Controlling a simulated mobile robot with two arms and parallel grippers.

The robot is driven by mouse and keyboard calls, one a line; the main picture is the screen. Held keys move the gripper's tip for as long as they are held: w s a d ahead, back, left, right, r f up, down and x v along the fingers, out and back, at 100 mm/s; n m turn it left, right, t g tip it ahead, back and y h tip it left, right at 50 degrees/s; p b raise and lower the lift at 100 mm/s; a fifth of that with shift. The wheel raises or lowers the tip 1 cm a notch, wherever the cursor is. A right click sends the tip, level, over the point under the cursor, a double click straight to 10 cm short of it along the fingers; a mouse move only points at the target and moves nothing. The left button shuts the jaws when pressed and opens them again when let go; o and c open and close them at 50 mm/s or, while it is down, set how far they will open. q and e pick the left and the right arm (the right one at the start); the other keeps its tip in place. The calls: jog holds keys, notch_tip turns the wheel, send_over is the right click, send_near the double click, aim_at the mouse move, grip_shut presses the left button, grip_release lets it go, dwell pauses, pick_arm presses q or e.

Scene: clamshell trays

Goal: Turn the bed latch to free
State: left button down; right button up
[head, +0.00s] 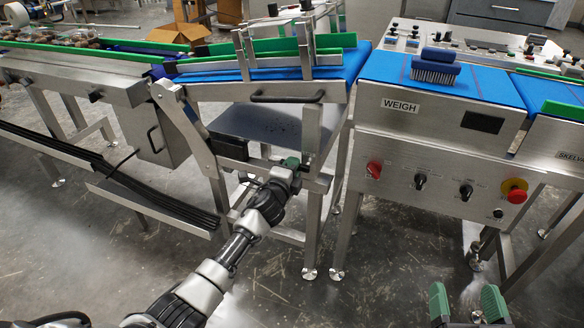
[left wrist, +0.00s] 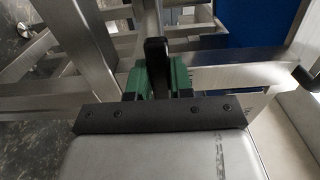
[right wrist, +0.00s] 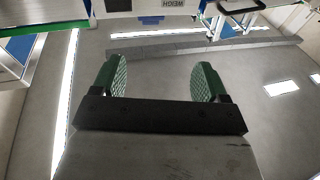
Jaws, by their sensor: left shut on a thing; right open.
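The bed latch shows as a black upright lever (left wrist: 155,62) in the left wrist view, in front of a steel frame. My left gripper (left wrist: 156,80) has its green fingers closed on either side of this lever. In the head view my left gripper (head: 290,165) is at the steel frame below the blue conveyor bed, and the latch itself is mostly hidden by it. My right gripper (head: 466,302) is open and empty at the lower right, above the floor. It also shows in the right wrist view (right wrist: 159,82) with its green fingers wide apart.
The blue conveyor bed (head: 265,88) with green guide rails is above my left gripper. The weigh station (head: 400,150) with knobs and a red-yellow stop button stands to the right, a brush (head: 436,66) on its belt. Steel legs stand close to my left arm.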

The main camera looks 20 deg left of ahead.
pick_arm(q)
jog(key=c, duration=1)
grip_release()
jog(key=shift+s, duration=0.1)
jog(key=s+p, duration=0.3)
jog(key=s, duration=0.7)
jog(key=shift+s+a, duration=0.15)
jog(key=shift+s, duration=0.15)
pick_arm(e)
jog(key=s+d+f+g+h, duration=0.2)
jog(key=s+f+g, duration=0.1)
jog(key=f+g, duration=0.4)
jog(key=shift+d+f+g+h, duration=0.2)
jog(key=shift+f+g+h, duration=0.1)
jog(key=shift+f, duration=0.3)
jog(key=shift+s, duration=0.1)
